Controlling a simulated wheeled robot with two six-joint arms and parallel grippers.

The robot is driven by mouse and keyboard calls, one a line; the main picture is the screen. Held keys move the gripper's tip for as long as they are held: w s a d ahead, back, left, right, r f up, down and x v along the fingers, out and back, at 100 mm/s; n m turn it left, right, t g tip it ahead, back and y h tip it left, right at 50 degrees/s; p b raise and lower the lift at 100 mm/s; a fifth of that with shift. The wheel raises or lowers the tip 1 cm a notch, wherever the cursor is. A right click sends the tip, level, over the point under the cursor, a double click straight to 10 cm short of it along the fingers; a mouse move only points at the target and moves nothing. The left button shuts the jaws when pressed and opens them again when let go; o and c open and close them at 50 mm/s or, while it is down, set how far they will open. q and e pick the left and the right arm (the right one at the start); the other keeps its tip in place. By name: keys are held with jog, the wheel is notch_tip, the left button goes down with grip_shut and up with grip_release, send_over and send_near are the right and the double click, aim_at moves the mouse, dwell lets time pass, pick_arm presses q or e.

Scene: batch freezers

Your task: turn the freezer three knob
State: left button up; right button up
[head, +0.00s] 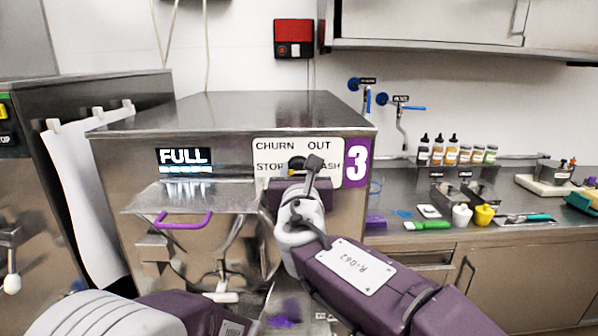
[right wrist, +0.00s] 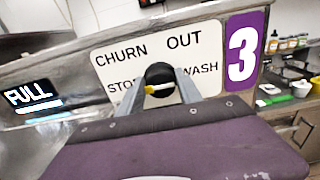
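The freezer three knob (head: 297,163) is black with a yellow mark, on the white label panel (head: 273,147) reading CHURN, OUT, STOP and WASH, beside a purple 3 sign (head: 357,162). In the right wrist view the knob (right wrist: 160,80) sits between the two grey fingers of my right gripper (right wrist: 161,88), which lie close along both its sides. The yellow mark is low on the knob, toward the STOP side. My right gripper (head: 303,172) covers part of STOP and WASH in the head view. My left arm shows at the bottom left; its gripper is out of sight.
A display (head: 184,162) reading FULL is left of the panel. Below it are a steel shelf and purple handle (head: 183,220). A counter (head: 490,190) with bottles and small cups runs right of the freezer. Another machine stands at the far left.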

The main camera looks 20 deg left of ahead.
jog(key=shift+c, duration=0.7)
